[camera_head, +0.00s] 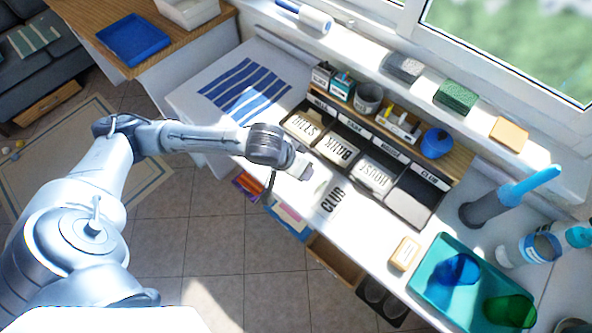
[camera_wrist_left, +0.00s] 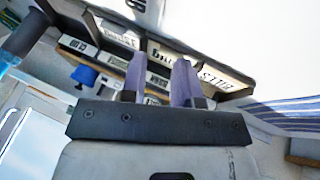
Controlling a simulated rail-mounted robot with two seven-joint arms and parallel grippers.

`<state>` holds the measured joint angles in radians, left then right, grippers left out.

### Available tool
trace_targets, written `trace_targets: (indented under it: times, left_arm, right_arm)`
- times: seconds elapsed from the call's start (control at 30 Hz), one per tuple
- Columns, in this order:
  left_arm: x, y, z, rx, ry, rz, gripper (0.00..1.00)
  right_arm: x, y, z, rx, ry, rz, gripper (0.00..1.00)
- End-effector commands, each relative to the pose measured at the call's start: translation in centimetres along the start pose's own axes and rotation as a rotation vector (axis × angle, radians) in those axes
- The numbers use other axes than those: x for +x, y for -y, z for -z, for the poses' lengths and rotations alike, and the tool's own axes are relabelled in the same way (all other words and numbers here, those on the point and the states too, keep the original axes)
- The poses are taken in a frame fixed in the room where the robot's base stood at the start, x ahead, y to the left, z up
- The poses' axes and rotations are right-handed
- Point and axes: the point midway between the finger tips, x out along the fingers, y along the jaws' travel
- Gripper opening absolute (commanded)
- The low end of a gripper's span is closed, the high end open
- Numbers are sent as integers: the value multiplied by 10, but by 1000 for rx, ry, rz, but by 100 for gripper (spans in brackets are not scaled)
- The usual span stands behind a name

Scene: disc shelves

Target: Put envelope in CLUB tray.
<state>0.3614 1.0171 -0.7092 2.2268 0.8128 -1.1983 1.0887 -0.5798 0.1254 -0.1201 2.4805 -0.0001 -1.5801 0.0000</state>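The white envelope (camera_head: 333,199) marked CLUB lies on the desk in front of the tray row. The CLUB tray (camera_head: 413,203) is the rightmost compartment of the dark organiser, and it looks empty. My left gripper (camera_head: 304,171) is above the desk, just left of the envelope and apart from it. In the left wrist view my left gripper (camera_wrist_left: 159,72) has its two fingers apart with nothing between them. The CLUB label (camera_wrist_left: 77,45) shows at the left there. The envelope cannot be made out clearly in that view. My right gripper is not in view.
The other compartments hold envelopes, including BANK (camera_head: 341,150) and HOUSE (camera_head: 373,176). Pots and a blue tape dispenser (camera_head: 436,143) stand on the shelf behind. A wooden block (camera_head: 404,254) and a teal tray (camera_head: 436,286) with cups are at the right front.

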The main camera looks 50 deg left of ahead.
Motion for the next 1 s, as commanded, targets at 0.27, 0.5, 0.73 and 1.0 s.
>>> trace_targets:
  times: [0.27,0.5,0.73,1.0]
  left_arm:
    - [3,-9,-11,37,3,-16,28]
    - [28,-50,-75,244,-27,-66,28]
    - [30,-42,-140,334,-32,35,28]
    - [16,-5,-204,347,78,201,28]
  right_arm:
    - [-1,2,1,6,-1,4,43]
    - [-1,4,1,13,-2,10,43]
    - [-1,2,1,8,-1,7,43]
    - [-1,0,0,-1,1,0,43]
